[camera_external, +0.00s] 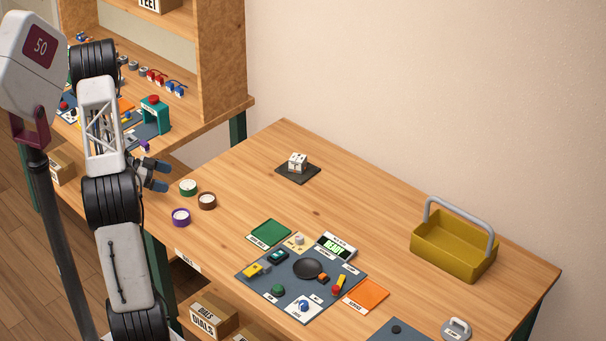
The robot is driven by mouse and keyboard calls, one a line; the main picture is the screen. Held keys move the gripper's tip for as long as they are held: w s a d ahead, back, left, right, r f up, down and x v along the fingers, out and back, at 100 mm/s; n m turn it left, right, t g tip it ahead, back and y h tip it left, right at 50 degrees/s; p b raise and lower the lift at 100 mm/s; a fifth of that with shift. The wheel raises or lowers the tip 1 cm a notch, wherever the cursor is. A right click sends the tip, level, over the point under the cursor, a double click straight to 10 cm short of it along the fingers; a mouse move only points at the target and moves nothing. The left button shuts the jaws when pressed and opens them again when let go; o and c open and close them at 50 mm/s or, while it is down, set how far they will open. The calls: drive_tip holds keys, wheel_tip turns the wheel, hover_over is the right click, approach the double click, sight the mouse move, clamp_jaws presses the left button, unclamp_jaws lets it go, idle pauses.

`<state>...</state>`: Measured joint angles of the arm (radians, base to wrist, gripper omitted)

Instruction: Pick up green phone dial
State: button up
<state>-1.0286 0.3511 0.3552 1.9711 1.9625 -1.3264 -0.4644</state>
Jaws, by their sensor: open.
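The green phone dial (188,187) is a small round piece with a pale top. It lies on the wooden table (330,190) near its left edge. A brown dial (207,201) lies just right of and below it, and a purple dial (181,217) lies below it. My gripper (164,175) is open, just left of and above the green dial in the picture. Its dark fingers point right and look empty. They appear apart from the dial, though their height above the table is hard to judge.
A dark mat (257,289) with several small parts lies at the front middle. A yellow basket (454,247) with a grey handle stands at the right. A second cluttered workbench (190,119) stands behind my arm.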

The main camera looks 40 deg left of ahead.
sight(187, 184)
drive_tip(key=shift+x, duration=1.15)
drive_tip(key=shift+w+d+f, duration=0.1)
drive_tip(key=shift+x, duration=2.45)
drive_tip(key=c, duration=1.1)
drive_tip(key=shift+r, duration=4.95)
